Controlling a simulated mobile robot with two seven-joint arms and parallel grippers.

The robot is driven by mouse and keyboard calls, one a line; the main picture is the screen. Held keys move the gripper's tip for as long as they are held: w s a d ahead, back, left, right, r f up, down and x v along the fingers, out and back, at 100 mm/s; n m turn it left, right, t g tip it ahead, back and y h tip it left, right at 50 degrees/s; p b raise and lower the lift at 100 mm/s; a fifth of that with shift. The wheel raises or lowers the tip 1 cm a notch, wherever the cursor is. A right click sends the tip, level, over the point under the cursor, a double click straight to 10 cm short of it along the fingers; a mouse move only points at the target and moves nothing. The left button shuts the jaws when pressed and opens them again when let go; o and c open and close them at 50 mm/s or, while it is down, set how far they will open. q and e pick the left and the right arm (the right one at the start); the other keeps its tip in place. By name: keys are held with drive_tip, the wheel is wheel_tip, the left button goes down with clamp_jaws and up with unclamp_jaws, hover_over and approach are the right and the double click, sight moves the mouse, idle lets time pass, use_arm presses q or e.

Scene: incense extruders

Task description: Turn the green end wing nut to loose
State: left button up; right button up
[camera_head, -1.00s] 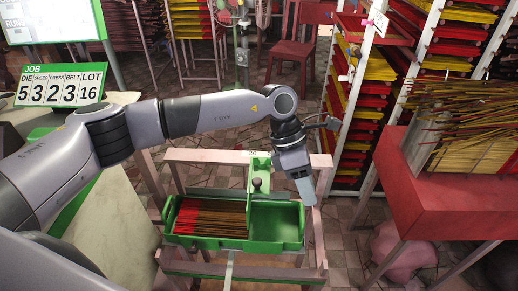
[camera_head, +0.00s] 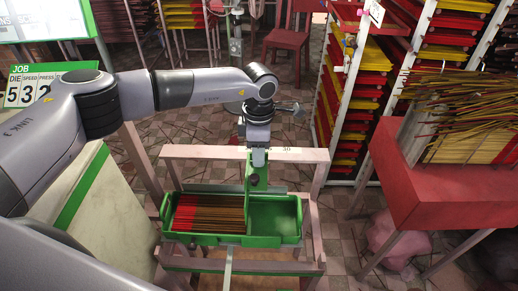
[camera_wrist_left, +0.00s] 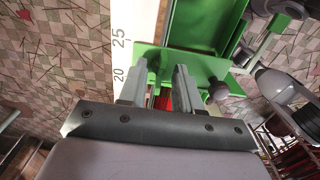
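A green upright end plate (camera_head: 262,174) stands at the middle of the green tray (camera_head: 287,243). A dark knob-like piece (camera_head: 253,181) sits on it; it also shows in the left wrist view (camera_wrist_left: 217,89), right of the fingers. I cannot make out wings on it or how tight it is. My left gripper (camera_head: 258,157) hangs just above and behind the plate in the head view. In the left wrist view its two fingers (camera_wrist_left: 161,70) are apart, with green plate and some red between them and no clear hold. My right gripper is not in view.
The tray holds red-tipped brown sticks (camera_head: 210,213) on its left and rests on a wooden frame (camera_head: 180,153). A pale numbered scale (camera_wrist_left: 122,55) runs beside the plate. A red table (camera_head: 430,190) with incense sticks stands right, before a white rack (camera_head: 345,90).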

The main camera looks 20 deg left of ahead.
use_arm(q)
clamp_jaws()
